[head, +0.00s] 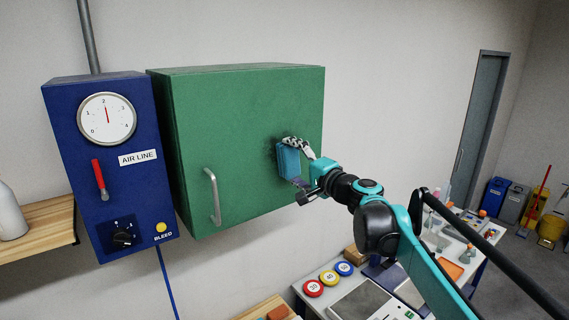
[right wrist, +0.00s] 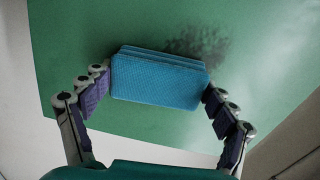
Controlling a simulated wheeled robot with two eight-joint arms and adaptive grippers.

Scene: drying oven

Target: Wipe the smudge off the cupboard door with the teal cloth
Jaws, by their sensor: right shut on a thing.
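The green cupboard door (head: 225,125) is shut, with a silver handle (head: 212,196) at its lower left. A dark grey smudge (right wrist: 205,43) shows on the door in the right wrist view, just beyond the cloth's upper right edge. In the head view part of the smudge (head: 270,150) shows beside the cloth. My right gripper (head: 297,164) is shut on the folded teal cloth (right wrist: 158,80), one finger at each end. The cloth is at the door's right part, against it or very near; I cannot tell if it touches. My left gripper is not in view.
A blue air line box (head: 125,185) with a gauge, red lever and knob hangs left of the cupboard. A wooden shelf (head: 40,228) is at far left. A bench (head: 325,278) with coloured discs and a scale stands below right.

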